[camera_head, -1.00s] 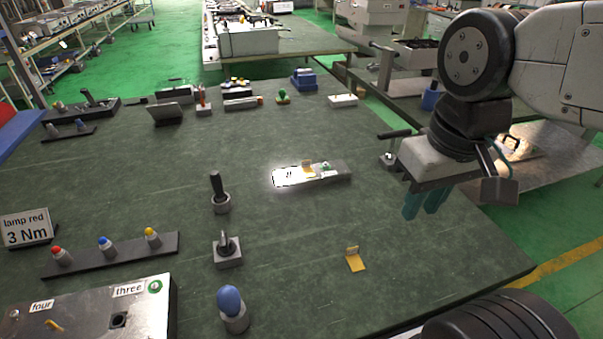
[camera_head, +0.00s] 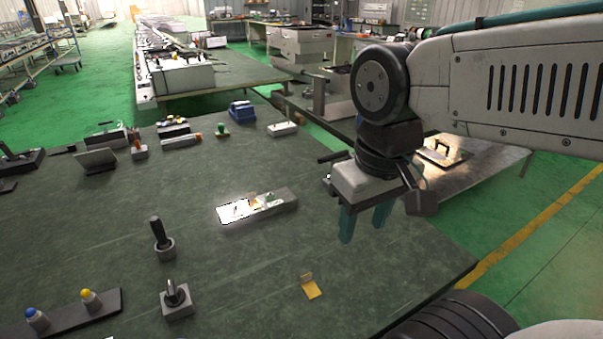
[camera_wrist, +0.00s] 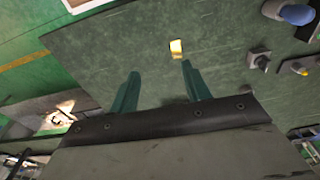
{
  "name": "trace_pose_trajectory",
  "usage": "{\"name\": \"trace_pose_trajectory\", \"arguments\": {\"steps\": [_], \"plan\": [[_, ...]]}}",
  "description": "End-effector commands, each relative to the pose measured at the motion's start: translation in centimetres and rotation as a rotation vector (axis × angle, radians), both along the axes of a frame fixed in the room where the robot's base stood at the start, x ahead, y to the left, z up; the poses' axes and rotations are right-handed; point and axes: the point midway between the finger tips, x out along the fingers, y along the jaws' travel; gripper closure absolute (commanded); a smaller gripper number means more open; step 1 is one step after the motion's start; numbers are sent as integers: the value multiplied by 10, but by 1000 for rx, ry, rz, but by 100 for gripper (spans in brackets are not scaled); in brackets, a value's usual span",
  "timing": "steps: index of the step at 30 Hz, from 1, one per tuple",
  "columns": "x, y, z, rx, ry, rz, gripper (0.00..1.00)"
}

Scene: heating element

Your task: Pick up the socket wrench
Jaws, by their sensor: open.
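My gripper (camera_head: 364,225) hangs above the right part of the dark green table, fingers pointing down, spread and empty. It also shows in the wrist view (camera_wrist: 159,72) with clear space between the teal fingers. I cannot tell for sure which tool is the socket wrench. A tool with a black upright handle (camera_head: 157,231) stands in a round grey holder, left of my gripper. A tool with a metal top (camera_head: 175,293) sits in a square grey holder in front of it. A black T-shaped handle (camera_head: 331,157) shows just behind my gripper, its lower part hidden.
A bright plate (camera_head: 233,211) on a grey block lies mid-table. A yellow bracket (camera_head: 311,289) lies near the front edge; the wrist view shows it beyond my fingers (camera_wrist: 176,48). A rack with knobs (camera_head: 75,319) is at lower left. The table around the bracket is clear.

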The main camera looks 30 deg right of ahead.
Motion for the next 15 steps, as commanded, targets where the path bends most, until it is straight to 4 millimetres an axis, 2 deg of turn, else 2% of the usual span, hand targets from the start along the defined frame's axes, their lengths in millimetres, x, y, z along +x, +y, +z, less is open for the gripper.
{"name": "trace_pose_trajectory", "arguments": {"steps": [5, 10, 15], "plan": [[22, -15, -10, 8, 101, -72, 52], [72, -39, -10, 27, 150, -68, 52], [131, -71, -16, 44, 158, 73, 52]]}}
